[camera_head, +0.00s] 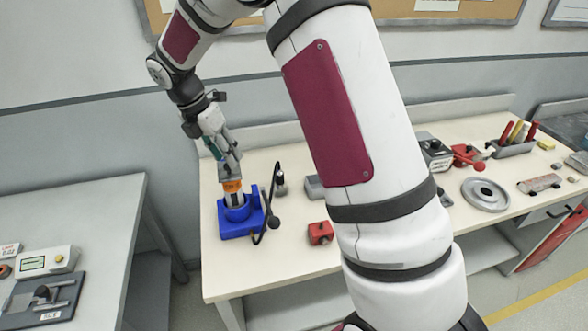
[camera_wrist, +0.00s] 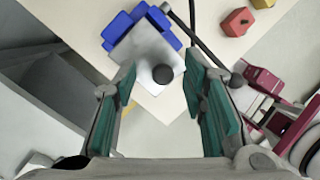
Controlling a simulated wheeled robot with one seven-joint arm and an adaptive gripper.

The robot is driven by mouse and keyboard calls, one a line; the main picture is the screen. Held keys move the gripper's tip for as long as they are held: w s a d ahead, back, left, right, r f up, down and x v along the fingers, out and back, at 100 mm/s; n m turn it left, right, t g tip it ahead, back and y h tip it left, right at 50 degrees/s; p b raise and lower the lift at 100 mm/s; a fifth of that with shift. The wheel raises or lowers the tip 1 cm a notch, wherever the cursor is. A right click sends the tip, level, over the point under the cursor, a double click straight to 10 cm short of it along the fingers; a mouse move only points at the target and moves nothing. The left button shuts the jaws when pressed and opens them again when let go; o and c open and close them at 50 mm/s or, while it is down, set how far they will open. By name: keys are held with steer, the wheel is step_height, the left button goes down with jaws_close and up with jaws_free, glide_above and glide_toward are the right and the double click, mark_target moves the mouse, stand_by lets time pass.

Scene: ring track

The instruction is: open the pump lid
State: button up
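The pump (camera_head: 236,214) stands on the wooden bench at its left end, with a blue base, a pale cylinder and an orange band. Its grey metal lid (camera_head: 230,172) lies on top, closed as far as I can tell. In the wrist view the lid (camera_wrist: 143,52) is a light square plate with a dark round knob (camera_wrist: 163,74). My gripper (camera_head: 226,155) points down just above the lid. In the wrist view its teal-padded fingers (camera_wrist: 160,68) are spread, with the knob appearing between the tips. I cannot tell whether they touch it.
A black lever with a ball end (camera_head: 273,222) rises close on the pump's right; the ball also shows in the wrist view (camera_wrist: 237,80). A red block (camera_head: 320,233) and a grey block (camera_head: 314,187) lie further right. A lower grey table (camera_head: 90,215) stands left, across a gap.

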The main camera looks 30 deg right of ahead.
steer(key=p, duration=0.1)
steer(key=s+t, duration=0.1)
steer(key=s+f+t+p, duration=0.1)
steer(key=shift+a+h+p, duration=0.3)
steer(key=shift+w+a+r+t, duration=0.1)
steer(key=shift+w+r+t, duration=0.1)
steer(key=shift+r+t, duration=0.1)
steer(key=b+v, duration=0.3)
steer(key=v, duration=1)
steer(key=s+d+m+t+y+b, duration=0.1)
steer(key=s+d+m+b, duration=0.2)
steer(key=s+m, duration=0.6)
steer(key=s+d+f+m+y+b, duration=0.1)
steer(key=s+m+b, duration=0.3)
steer(key=s+m, duration=0.6)
steer(key=shift+s+d+f+m+t+y, duration=0.25)
steer(key=shift+d+m+t+y, duration=0.2)
steer(key=shift+d, duration=0.4)
